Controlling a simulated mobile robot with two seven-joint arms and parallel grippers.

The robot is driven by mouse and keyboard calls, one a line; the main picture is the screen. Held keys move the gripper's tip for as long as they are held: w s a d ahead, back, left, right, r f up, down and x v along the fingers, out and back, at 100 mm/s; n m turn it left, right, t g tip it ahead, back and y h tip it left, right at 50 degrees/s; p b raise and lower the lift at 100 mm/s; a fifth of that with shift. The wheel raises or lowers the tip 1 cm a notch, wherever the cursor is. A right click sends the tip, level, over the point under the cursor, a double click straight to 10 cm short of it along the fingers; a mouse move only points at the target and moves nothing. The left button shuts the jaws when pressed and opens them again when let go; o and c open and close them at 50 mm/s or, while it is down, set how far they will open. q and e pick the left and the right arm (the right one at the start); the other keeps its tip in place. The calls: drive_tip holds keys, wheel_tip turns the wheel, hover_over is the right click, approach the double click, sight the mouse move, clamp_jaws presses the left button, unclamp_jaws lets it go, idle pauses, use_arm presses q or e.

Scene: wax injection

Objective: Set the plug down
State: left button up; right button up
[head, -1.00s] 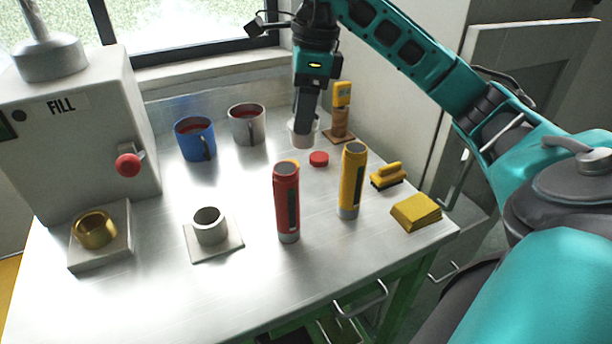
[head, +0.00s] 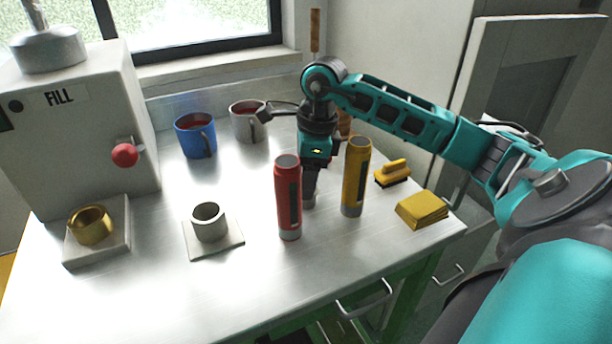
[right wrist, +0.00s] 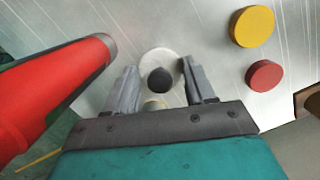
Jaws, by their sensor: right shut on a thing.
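My right gripper (head: 309,192) points down between the red cylinder (head: 288,200) and the yellow cylinder (head: 355,180), low over the steel table. It is shut on the plug, a pale round piece (head: 310,199) showing below the fingers. In the right wrist view the plug (right wrist: 150,58) shows as a pale disc with a dark round centre between the two fingers (right wrist: 158,82). The red cylinder (right wrist: 45,95) is close on the left there, apart from the fingers. I cannot tell whether the plug touches the table. My left gripper is out of view.
A red disc (right wrist: 264,75) and a yellow disc (right wrist: 252,26) lie right of the gripper in the wrist view. The blue mug (head: 196,137) and grey mug (head: 247,122) stand behind.

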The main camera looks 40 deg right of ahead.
drive_tip(key=shift+f, duration=0.1)
drive_tip(key=o, duration=1.1)
drive_tip(key=shift+c, duration=0.2)
wheel_tip(320, 180, up, 12)
drive_tip(key=s+d+p, duration=0.1)
drive_tip(key=shift+d, duration=0.2)
drive_tip(key=shift+s+a, duration=0.1)
drive_tip(key=shift+s, duration=0.05)
